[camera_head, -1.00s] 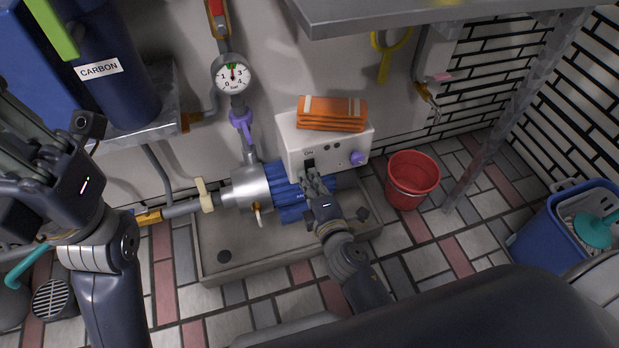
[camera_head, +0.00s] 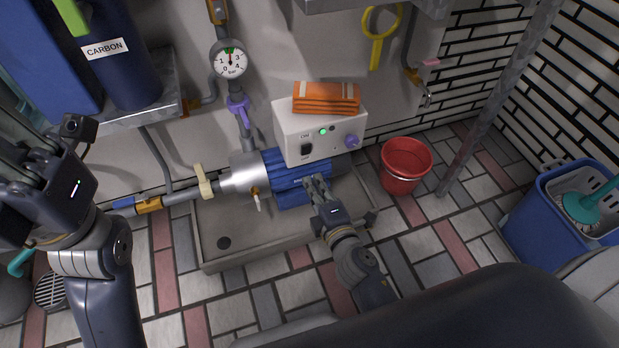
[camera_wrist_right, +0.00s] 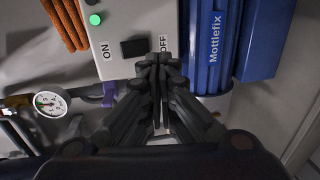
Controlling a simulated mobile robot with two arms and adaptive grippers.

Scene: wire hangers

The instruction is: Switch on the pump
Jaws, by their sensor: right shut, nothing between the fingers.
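The white control box (camera_head: 286,122) of the pump stands against the wall above the blue ribbed pump (camera_head: 289,190). Its black switch (camera_head: 307,150) sits between the ON and OFF labels; the switch also shows in the right wrist view (camera_wrist_right: 134,47). A green light (camera_head: 323,132) glows on the box and also in the right wrist view (camera_wrist_right: 95,19). My right gripper (camera_head: 316,181) is shut and empty, just below the switch and apart from it, near the OFF side. My left gripper (camera_head: 20,150) is at the left edge, its fingertips unclear.
Folded orange cloths (camera_head: 326,98) lie on the box. A purple knob (camera_head: 352,141) is on its front. A pressure gauge (camera_head: 229,62) and purple valve handle (camera_head: 238,105) are left of it. A red bucket (camera_head: 404,162) stands to the right. A metal shelf (camera_head: 375,7) overhangs the top.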

